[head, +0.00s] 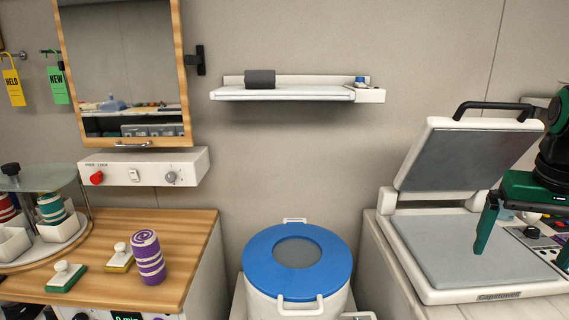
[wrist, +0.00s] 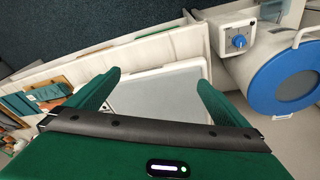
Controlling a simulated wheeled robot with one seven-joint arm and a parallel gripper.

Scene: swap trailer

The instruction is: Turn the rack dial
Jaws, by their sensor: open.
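A white wall rack (head: 285,94) is fixed above the blue-lidded drum in the head view. A small blue knob (head: 361,80) sits on the box at its right end. Another dial, a grey one (head: 171,177), is on the white panel under the mirror cabinet. No label shows which is the rack dial. The wrist view shows a blue knob (wrist: 238,41) on a white box beside the drum; I cannot tell whether it is the same knob. My gripper (head: 521,257) is open and empty, fingers down over the press at right, well apart from the rack; it also shows in the wrist view (wrist: 158,80).
The press lid (head: 468,157) stands raised near my gripper. The drum's blue lid (head: 322,255) is below the rack. A grey roll (head: 260,79) lies on the rack. The wooden counter (head: 190,245) holds a purple striped roll (head: 148,258) and stamps. Wall space around the rack is clear.

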